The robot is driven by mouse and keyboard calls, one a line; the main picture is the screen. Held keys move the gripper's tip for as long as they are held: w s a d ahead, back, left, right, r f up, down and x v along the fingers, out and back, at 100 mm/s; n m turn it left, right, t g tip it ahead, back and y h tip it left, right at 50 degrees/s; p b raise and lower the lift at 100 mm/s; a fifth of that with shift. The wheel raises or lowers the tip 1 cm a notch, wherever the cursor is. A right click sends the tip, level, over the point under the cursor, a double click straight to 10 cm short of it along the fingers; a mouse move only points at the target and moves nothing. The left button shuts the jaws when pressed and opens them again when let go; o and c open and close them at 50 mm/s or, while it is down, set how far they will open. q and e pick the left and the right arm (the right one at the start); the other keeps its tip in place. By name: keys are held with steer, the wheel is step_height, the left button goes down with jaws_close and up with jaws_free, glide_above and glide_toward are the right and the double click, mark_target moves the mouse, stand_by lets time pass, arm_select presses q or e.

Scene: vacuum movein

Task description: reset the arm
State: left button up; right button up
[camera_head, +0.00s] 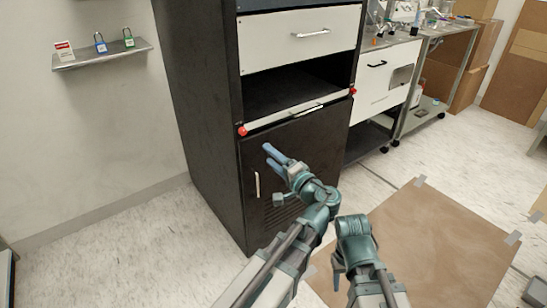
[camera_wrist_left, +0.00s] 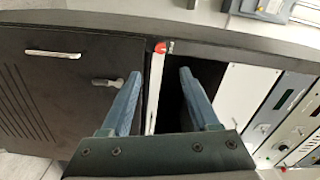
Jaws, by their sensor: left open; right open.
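My left gripper (camera_head: 268,152) is in front of the black cabinet (camera_head: 200,110), near the upper part of its lower door (camera_head: 305,160). Its two blue fingers are apart with nothing between them. In the left wrist view the left gripper (camera_wrist_left: 160,74) is also open and empty, with the cabinet's dark front and a red knob (camera_wrist_left: 161,47) beyond the fingertips. My right gripper (camera_head: 337,278) hangs low at the bottom centre, over the floor side of the cabinet, pointing down. Its fingers are partly hidden by its own wrist, and no held object shows.
An open bay (camera_head: 290,90) sits above a white panel (camera_head: 300,114) with red knobs at its ends. A wall shelf (camera_head: 102,54) with small padlocks is at left. A brown floor mat (camera_head: 440,240) lies at right. Carts (camera_head: 385,75) stand behind. The left floor is clear.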

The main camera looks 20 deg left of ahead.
arm_select(q)
steer(key=s+a+f+n+g+h, duration=0.2)
steer(key=s+f+g+h, duration=0.25)
steer(key=f, duration=0.45)
steer(key=s+a+f+n+g+h, duration=0.15)
steer(key=s+f+g+h, duration=0.3)
steer(key=f, duration=0.45)
steer(key=s+d+f+m+g+h, duration=0.1)
steer(key=s+d+f+h, duration=0.1)
steer(key=s+d, duration=0.5)
steer(key=s+d+f+m+g+h, duration=0.1)
steer(key=s+d+f+h, duration=0.15)
steer(key=d, duration=0.75)
step_height(320, 180, up, 31)
steer(key=s+p, duration=0.1)
steer(key=p, duration=2.9)
steer(key=shift+s+d+r+p, duration=0.15)
steer(key=shift+d+p, duration=0.2)
steer(key=shift+d, duration=0.05)
